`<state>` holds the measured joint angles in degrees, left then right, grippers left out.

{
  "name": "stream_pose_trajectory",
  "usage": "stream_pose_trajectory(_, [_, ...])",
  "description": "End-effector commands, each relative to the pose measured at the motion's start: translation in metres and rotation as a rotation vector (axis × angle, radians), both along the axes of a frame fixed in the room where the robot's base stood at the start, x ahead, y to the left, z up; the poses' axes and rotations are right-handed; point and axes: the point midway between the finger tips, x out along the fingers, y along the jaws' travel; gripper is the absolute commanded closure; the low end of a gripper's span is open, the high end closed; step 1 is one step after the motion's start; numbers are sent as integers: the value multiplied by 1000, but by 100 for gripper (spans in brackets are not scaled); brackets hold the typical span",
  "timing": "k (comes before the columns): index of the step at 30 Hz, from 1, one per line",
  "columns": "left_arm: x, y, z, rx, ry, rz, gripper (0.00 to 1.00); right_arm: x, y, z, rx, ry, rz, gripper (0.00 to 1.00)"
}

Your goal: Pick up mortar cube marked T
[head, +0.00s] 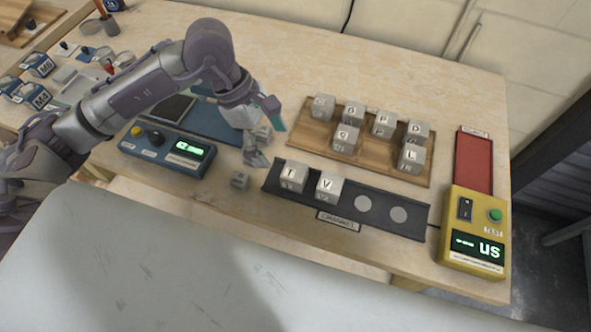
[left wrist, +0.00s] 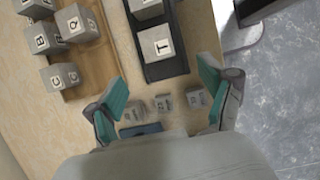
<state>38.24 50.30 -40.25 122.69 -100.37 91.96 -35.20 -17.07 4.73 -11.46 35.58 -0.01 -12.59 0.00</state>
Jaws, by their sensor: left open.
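The grey cube marked T (head: 290,178) sits at the left end of the black channel tray (head: 383,227), beside a cube marked V (head: 327,187). In the left wrist view the T cube (left wrist: 157,43) lies just beyond the fingertips, with its letter facing up. My left gripper (head: 264,133) is open and empty, to the upper left of the T cube and apart from it. Its two teal-padded fingers also show in the left wrist view (left wrist: 162,73). My right gripper is in neither view.
A wooden tray (head: 292,137) behind holds several lettered cubes. A blue device (head: 160,152) stands left, a yellow tester (head: 472,218) and red pad (head: 474,163) right. Two round tray spots are bare.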

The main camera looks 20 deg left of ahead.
Motion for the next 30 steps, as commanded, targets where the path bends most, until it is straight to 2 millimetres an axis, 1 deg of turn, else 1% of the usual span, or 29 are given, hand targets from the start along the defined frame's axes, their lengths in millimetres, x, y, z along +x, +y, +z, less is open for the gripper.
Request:
stream_pose_trajectory(3, [-2,-11,-22,-4,6,-1,19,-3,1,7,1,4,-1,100])
stream_pose_trajectory(6, [-2,-18,-38,-6,5,-1,19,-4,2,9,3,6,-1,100])
stream_pose_trajectory(9, [-1,-22,-49,-5,4,-1,19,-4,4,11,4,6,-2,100])
stream_pose_trajectory(13, [-1,-26,-55,-6,3,-1,19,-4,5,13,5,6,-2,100])
stream_pose_trajectory(16, [-1,-32,-62,-7,5,-1,19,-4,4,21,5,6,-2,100])
stream_pose_trajectory(20, [-1,-43,-80,-7,7,-2,19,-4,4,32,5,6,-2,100])
stream_pose_trajectory(21, [0,-44,-86,-7,5,0,19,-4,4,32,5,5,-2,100])
stream_pose_trajectory(24, [0,-48,-96,-6,3,0,19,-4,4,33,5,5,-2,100])
stream_pose_trajectory(30, [0,-49,-101,-6,0,-1,19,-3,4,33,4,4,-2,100])
